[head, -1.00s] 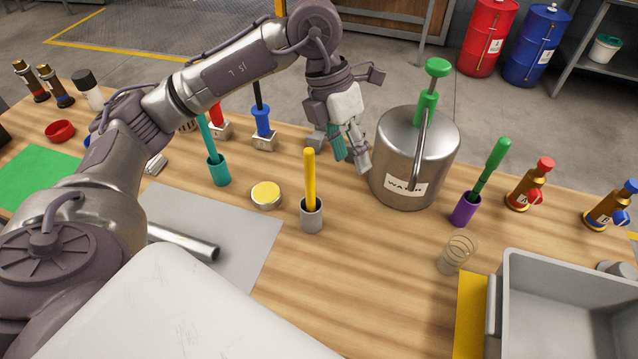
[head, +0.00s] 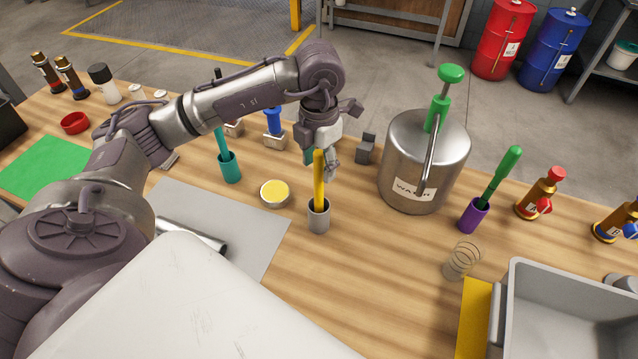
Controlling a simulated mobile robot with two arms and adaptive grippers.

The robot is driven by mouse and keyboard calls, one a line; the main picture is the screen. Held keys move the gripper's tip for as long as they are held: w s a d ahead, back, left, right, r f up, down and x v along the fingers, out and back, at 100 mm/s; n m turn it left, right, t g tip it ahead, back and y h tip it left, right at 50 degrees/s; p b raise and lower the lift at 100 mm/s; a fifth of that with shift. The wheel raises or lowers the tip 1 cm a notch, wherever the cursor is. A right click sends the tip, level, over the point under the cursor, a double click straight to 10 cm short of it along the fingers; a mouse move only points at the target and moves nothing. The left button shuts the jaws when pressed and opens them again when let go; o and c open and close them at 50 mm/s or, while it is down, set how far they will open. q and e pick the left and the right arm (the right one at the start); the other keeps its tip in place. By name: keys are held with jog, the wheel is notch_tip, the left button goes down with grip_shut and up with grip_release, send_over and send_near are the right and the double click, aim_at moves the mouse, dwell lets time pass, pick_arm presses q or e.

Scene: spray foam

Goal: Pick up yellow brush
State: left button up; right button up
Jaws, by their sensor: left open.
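The yellow brush (head: 319,181) stands upright in a small grey cup (head: 319,217) near the middle of the wooden table. Its lower end is hidden inside the cup. My left gripper (head: 321,164) is open at the upper part of the yellow handle, with one finger to its right and a teal finger pad to its left. The handle hides part of the gripper, and I cannot tell whether the fingers touch it. My right gripper is not in view.
A steel water can (head: 424,165) with a green pump stands to the right.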

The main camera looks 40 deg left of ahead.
aim_at(319, 174)
pick_arm(q)
jog(key=shift+f+p, duration=0.4)
jog(key=shift+f, duration=1.35)
grip_shut()
jog(key=shift+r, duration=0.1)
